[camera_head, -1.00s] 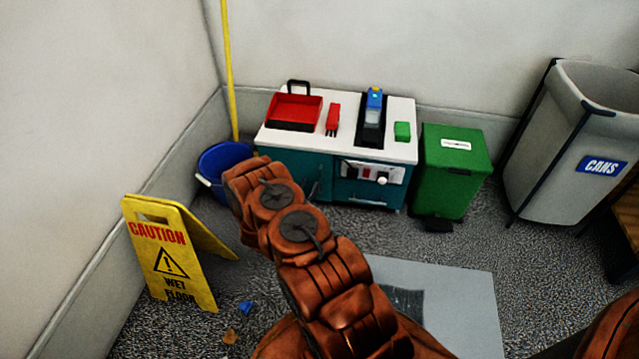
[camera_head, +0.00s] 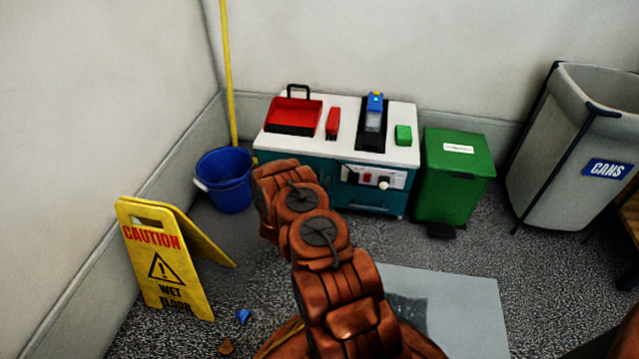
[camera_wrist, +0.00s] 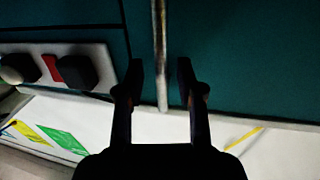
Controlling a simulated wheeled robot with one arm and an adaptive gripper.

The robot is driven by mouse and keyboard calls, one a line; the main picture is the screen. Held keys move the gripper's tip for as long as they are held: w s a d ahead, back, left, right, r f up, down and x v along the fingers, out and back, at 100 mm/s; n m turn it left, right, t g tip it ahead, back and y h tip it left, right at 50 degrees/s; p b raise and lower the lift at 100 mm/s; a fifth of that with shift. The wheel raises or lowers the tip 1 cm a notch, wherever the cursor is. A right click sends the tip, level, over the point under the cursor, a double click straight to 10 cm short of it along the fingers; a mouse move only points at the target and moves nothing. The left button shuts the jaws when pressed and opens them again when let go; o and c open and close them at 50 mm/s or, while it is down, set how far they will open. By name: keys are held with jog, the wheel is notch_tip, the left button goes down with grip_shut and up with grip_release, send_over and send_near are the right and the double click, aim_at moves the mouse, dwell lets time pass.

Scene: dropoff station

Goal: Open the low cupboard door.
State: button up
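The low cupboard is teal with a white top (camera_head: 345,130), against the back wall. In the head view my arm hides most of its left door. In the wrist view the teal door (camera_wrist: 245,60) fills the upper right and looks shut. Its handle (camera_wrist: 160,55) is a thin upright metal bar. My gripper (camera_wrist: 159,75) is open, with one finger on each side of the bar. A gap shows between the bar and each finger. The gripper is hidden behind my arm in the head view.
A blue bucket (camera_head: 225,182) with a yellow pole stands left of the cupboard. A yellow caution sign (camera_head: 165,262) is front left. A green bin (camera_head: 455,185) stands close on the right, a grey cans bin (camera_head: 555,150) beyond. A control panel (camera_head: 372,177) is on the cupboard's front.

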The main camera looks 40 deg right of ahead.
jog(key=shift+w+d, duration=0.1)
jog(key=shift+c, duration=0.2)
grip_shut()
dwell(0.5)
